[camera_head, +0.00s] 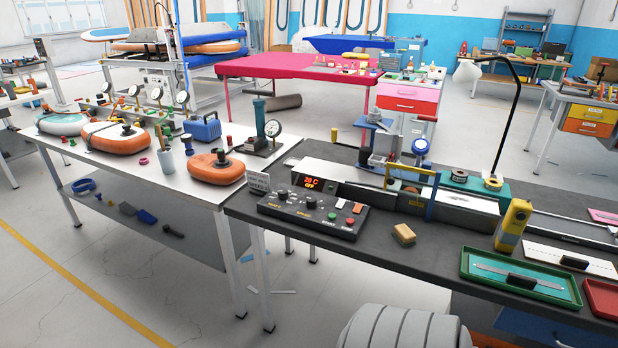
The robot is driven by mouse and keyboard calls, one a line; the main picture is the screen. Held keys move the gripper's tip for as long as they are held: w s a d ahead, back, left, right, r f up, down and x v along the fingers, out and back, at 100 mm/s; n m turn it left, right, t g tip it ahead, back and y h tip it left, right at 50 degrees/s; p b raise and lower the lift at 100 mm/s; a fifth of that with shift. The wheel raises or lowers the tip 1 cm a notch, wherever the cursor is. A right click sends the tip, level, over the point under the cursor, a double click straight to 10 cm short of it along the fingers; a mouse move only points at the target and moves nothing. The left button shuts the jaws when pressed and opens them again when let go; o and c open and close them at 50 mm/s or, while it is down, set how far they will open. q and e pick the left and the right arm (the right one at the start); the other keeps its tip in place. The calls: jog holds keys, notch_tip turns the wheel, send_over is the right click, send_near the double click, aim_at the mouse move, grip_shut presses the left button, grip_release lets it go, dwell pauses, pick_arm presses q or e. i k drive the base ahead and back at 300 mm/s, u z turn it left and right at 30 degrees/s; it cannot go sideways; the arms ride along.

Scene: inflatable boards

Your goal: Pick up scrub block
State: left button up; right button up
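A small tan scrub block (404,234) lies on the dark workbench (385,265), near its front edge. It is right of the black control panel and left of the green tray. Its top looks yellowish and its sides brown. Nothing covers it. Neither of my grippers shows in the head view, so I see nothing holding or touching the block.
The control panel (313,211) with knobs and buttons stands left of the block. A yellow handheld tool (513,226) stands upright to the right, beside a green tray (560,297). A blue-and-yellow frame (432,194) rises behind. The bench around the block is clear.

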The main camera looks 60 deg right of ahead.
aim_at(403, 233)
jog(key=u, duration=0.55)
jog(key=k, duration=1.85)
jog(key=z, duration=1.8)
